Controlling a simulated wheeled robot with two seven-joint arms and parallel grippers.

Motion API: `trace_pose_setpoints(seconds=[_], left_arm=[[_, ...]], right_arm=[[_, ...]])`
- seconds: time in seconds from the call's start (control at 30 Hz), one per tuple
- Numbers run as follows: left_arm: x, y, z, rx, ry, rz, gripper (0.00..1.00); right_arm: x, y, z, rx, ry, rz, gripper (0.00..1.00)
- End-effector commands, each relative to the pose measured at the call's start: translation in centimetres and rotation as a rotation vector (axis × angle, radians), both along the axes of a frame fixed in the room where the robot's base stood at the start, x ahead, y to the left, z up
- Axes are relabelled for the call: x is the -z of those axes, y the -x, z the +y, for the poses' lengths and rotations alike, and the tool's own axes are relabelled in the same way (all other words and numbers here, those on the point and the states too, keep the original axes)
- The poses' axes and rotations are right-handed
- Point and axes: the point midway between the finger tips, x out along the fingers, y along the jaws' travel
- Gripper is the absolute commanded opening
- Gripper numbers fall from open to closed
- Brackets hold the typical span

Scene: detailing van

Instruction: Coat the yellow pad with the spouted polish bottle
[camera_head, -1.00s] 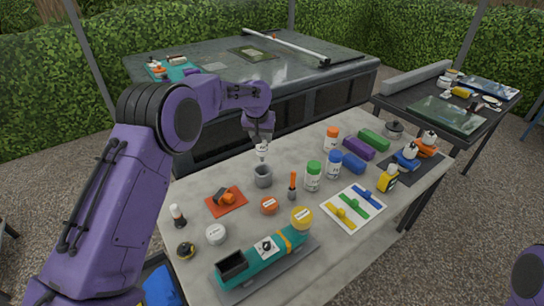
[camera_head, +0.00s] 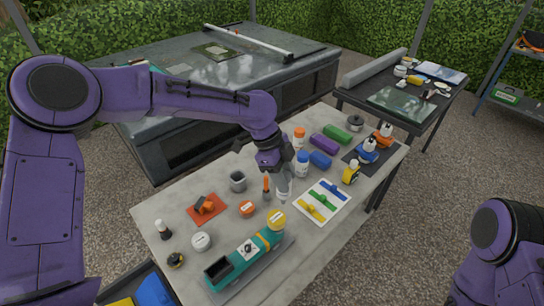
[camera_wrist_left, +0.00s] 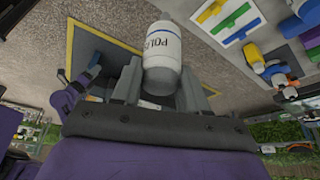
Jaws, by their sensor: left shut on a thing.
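My left gripper (camera_head: 280,168) is shut on a white bottle (camera_head: 284,190), held over the workbench. The yellow pad (camera_head: 277,217) is a round disc with a pale label at the far end of the teal polisher (camera_head: 236,264). The bottle hangs just behind and above the pad, apart from it as far as I can tell.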

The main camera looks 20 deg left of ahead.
Motion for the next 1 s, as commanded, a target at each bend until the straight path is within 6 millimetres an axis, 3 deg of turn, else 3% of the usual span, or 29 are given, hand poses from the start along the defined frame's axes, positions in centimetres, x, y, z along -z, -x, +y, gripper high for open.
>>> trace_pose_setpoints(seconds=[0.1,0.3,0.47,0.8,1.0], left_arm=[[0.4,1.2,-0.1,0.235,-0.002,0.000,0.09],[0.6,1.5,0.2,0.420,-0.002,-0.002,0.09],[1.4,1.5,0.3,0.431,-0.003,-0.002,0.09],[5.6,1.4,0.3,0.429,-0.003,-0.004,0.09],[6.4,1.4,0.3,0.429,-0.003,-0.005,0.09]], right_arm=[[0.1,0.0,0.0,0.000,0.000,0.000,0.43],[0.2,0.0,0.0,0.000,0.000,0.000,0.43],[1.1,0.0,0.0,0.000,0.000,0.000,0.43],[5.3,0.0,0.0,0.000,0.000,0.000,0.43],[6.2,0.0,0.0,0.000,0.000,0.000,0.43]])
